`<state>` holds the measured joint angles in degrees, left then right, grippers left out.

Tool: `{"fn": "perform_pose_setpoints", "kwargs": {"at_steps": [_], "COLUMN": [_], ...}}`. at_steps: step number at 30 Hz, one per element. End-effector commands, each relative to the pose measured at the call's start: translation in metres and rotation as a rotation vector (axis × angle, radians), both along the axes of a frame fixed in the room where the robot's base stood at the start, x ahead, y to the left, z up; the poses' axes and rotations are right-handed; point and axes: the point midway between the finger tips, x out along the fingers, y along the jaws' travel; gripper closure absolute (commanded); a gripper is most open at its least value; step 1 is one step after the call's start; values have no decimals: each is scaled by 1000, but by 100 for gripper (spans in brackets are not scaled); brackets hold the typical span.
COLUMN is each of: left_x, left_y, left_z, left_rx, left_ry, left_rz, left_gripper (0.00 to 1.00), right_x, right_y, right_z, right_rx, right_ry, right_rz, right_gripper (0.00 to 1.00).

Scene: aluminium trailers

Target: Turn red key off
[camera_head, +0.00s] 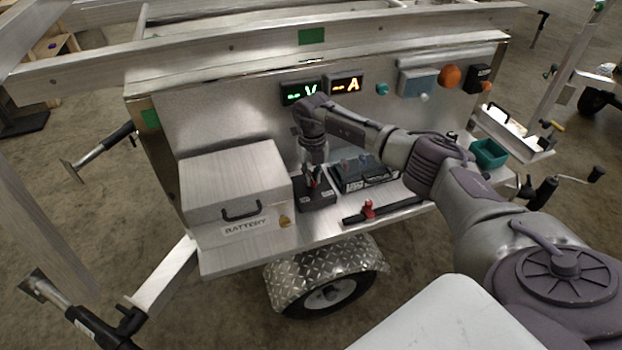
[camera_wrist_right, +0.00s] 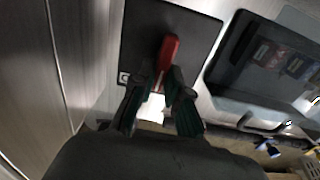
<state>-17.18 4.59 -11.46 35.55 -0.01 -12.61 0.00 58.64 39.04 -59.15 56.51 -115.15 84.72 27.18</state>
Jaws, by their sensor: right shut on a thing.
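The red key (camera_wrist_right: 168,50) stands on a black square switch base (camera_wrist_right: 135,42) in the right wrist view. In the head view the black base (camera_head: 316,198) sits on the trailer's metal shelf, to the right of the battery box. My right gripper (camera_wrist_right: 163,84) is shut on the near end of the red key, with one dark green fingertip on each side. In the head view my right gripper (camera_head: 314,182) points down over the base and mostly hides the key. My left gripper is in neither view.
The silver battery box (camera_head: 235,180) stands close to the left of the switch. A black case (camera_head: 362,174) with small switches lies close to the right. A red clamp (camera_head: 368,209) on a black bar is at the shelf's front. Lit V (camera_head: 301,91) and A (camera_head: 344,84) displays are behind.

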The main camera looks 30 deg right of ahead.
Motion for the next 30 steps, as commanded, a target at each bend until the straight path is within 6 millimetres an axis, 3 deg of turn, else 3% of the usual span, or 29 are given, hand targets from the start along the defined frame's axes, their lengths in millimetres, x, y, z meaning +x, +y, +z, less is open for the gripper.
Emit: {"fn": "perform_pose_setpoints", "kwargs": {"at_steps": [18, 30], "left_x": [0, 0], "left_y": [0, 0], "left_z": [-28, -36], "left_rx": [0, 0], "left_ry": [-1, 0], "left_rz": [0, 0], "left_gripper": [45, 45], "right_x": [1, 2], "right_y": [-7, -9], "right_z": [0, 1], "right_rx": [-1, -1], "right_ry": [-4, -4], "right_rz": [564, 781], "right_gripper": [100, 100]}}
